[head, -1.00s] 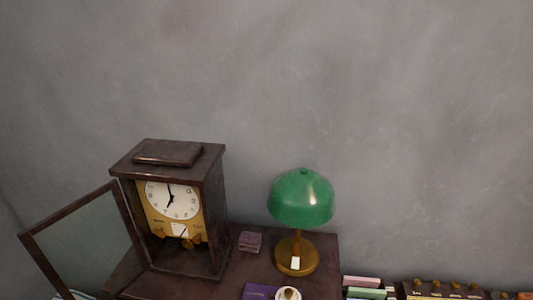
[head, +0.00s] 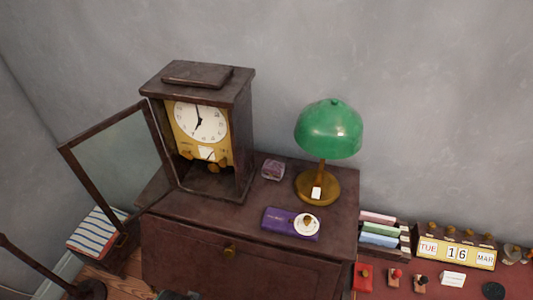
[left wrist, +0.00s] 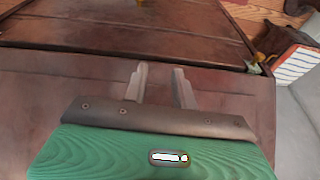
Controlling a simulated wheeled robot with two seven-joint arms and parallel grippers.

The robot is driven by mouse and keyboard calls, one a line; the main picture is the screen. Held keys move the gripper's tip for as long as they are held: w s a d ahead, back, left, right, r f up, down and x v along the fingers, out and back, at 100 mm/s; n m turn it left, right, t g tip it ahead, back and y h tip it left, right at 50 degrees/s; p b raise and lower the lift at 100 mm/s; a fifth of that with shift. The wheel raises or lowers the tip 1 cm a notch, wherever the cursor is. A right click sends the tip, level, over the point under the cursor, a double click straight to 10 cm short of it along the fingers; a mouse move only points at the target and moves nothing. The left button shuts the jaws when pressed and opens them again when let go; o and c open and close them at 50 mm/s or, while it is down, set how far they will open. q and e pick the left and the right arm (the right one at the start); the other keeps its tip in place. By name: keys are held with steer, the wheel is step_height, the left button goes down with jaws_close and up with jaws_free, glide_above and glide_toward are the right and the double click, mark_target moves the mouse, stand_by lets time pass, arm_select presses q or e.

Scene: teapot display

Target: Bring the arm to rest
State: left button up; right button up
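My left gripper (left wrist: 160,74) shows in the left wrist view with its two grey fingers apart and nothing between them. It is in front of dark reddish-brown wood, which looks like the cabinet (left wrist: 215,85). I cannot tell whether the fingers touch it. In the head view, a small dark shape at the bottom edge may be part of my left arm, but too little of it shows to be sure. My right gripper is in neither view.
A clock (head: 201,122) with its glass door (head: 118,160) swung open stands on the cabinet (head: 240,262). A calendar (head: 456,250) is right; a striped cushion (head: 97,231) is left.

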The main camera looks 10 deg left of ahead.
arm_select(q)
step_height(320, 180, down, 14)
steer(key=s, duration=0.2)
steer(key=s+a+f+g, duration=0.1)
steer(key=s+a+f, duration=0.1)
steer(key=s+f, duration=0.8)
steer(key=s+a+f+g, duration=0.1)
steer(key=s+f, duration=0.9)
steer(key=f, duration=0.4)
steer(key=shift+a+b, duration=0.35)
steer(key=shift+a, duration=0.05)
steer(key=shift+s, duration=0.15)
